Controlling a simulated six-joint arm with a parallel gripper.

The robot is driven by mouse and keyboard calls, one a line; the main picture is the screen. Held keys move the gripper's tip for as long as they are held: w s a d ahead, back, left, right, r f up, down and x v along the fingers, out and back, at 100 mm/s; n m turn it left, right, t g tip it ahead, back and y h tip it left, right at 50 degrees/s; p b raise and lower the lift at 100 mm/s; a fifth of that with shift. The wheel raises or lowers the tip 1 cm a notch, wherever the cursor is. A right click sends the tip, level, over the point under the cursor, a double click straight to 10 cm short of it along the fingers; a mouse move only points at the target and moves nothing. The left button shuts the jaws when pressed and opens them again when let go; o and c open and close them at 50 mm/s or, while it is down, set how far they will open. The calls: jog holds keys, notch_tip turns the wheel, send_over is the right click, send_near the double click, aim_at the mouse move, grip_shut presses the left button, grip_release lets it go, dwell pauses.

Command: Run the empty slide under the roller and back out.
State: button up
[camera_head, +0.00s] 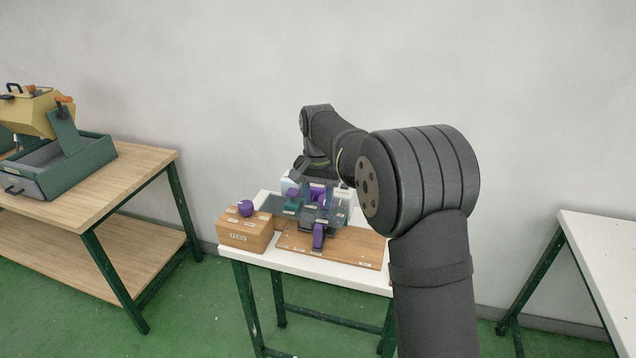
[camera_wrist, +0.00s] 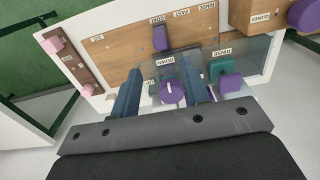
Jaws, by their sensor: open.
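A wooden board (camera_head: 350,249) on a white table carries a small press-like fixture with purple and teal parts. My gripper (camera_wrist: 163,78) is open above it, pointing down. In the wrist view, a round purple knob (camera_wrist: 172,91) shows between my two fingers, and I see no contact. A purple block (camera_wrist: 160,38) is beyond the fingertips, in the head view a purple handle (camera_head: 318,236) at the front. A teal block (camera_wrist: 216,67) with a purple knob (camera_wrist: 231,82) sits right of my fingers. I cannot tell which part is the slide; the roller is not clearly visible.
A wooden box (camera_head: 243,234) with a purple ball knob (camera_head: 246,208) stands left of the board. Pink pieces (camera_wrist: 55,45) sit on a brown strip in the wrist view. A workbench (camera_head: 130,165) with a green machine is at left; a white table (camera_head: 603,240) is at right.

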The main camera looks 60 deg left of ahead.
notch_tip(320, 180, up, 5)
send_over(318, 227)
jog(key=shift+w+a+f, duration=0.1)
jog(key=shift+a+f, duration=0.05)
jog(key=shift+a, duration=0.05)
jog(key=s+d+f+t+y, duration=0.1)
jog(key=s+d+t+y, duration=0.2)
jog(key=s+d, duration=0.1)
jog(key=x, duration=1.7)
jog(key=shift+w+a+f, duration=0.1)
jog(key=shift+f, duration=0.15)
grip_shut()
